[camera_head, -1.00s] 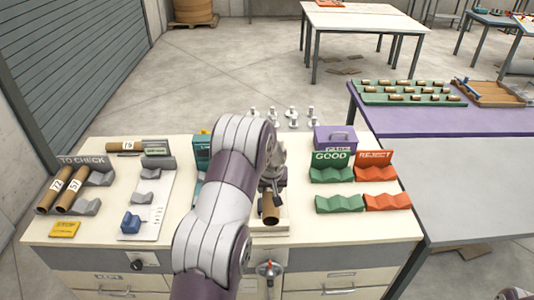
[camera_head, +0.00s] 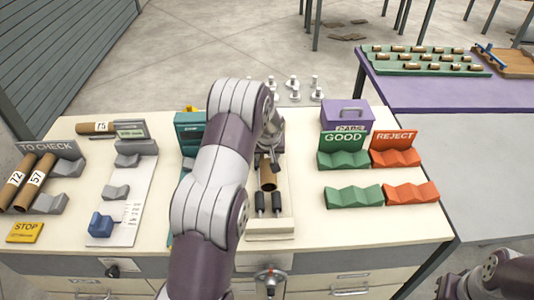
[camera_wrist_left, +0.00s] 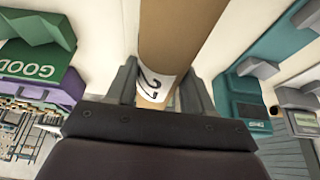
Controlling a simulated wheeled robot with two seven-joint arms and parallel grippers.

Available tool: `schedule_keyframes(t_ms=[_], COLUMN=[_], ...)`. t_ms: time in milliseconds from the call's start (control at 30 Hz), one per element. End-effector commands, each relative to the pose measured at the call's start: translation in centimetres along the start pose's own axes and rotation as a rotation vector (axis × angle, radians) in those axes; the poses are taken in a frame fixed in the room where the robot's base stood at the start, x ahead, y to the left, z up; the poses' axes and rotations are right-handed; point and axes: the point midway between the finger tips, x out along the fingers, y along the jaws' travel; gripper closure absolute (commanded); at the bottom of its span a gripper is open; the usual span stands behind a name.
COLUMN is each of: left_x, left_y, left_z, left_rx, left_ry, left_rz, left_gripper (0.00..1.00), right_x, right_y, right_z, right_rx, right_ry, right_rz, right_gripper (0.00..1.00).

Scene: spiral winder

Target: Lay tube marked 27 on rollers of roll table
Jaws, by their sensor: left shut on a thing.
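The brown tube marked 27 (camera_head: 267,178) is in my left gripper (camera_head: 268,157). In the left wrist view the white label with 27 (camera_wrist_left: 153,84) shows between the two fingers (camera_wrist_left: 160,92), which are shut on the tube (camera_wrist_left: 180,30). The roll table (camera_head: 270,229) is a pale block with two dark rollers (camera_head: 260,204), their near ends bare. The tube's near end shows just behind these ends, in line with the gap between them. I cannot tell whether it touches the rollers. My right arm shows at the lower right; its fingers are not clear.
Tubes 72 (camera_head: 14,183) and 57 (camera_head: 36,182) lie in the TO CHECK rack; tube 75 (camera_head: 96,128) lies behind. Green GOOD (camera_head: 343,152) and red REJECT (camera_head: 394,150) racks are empty, right of the roll table. A purple caps box (camera_head: 346,115) stands behind them.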

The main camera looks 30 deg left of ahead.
Motion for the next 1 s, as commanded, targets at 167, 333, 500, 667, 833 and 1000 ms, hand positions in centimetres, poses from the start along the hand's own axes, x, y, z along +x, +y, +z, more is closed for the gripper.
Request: schedule_keyframes(t_ms=[167, 333, 500, 667, 833, 1000], left_x=[2.3, 4.9, 7.0, 7.4, 7.2, 7.2], left_y=[0.0, 0.0, 0.0, 0.0, 0.0, 0.0], left_z=[1.0, 2.1, 2.9, 3.1, 3.0, 3.0], left_rx=[0.0, 0.0, 0.001, 0.001, 0.001, 0.001], left_ry=[-0.002, -0.001, 0.0, 0.0, 0.0, -0.001], left_rz=[-0.001, 0.0, 0.0, 0.0, 0.0, 0.0], left_gripper=[0.79, 0.79, 0.79, 0.79, 0.79, 0.18], right_x=[1.8, 3.8, 6.3, 6.7, 6.5, 6.5], right_y=[0.0, 0.0, 0.0, 0.0, 0.0, 0.0], right_z=[0.2, 0.4, 0.7, 0.8, 0.8, 0.8], right_rx=[0.0, 0.0, 0.0, 0.0, 0.0, 0.0], right_ry=[0.0, 0.0, 0.0, 0.0, 0.0, 0.0], right_rz=[0.0, 0.0, 0.0, 0.0, 0.0, 0.0], right_gripper=[1.0, 1.0, 1.0, 1.0, 1.0, 1.0])
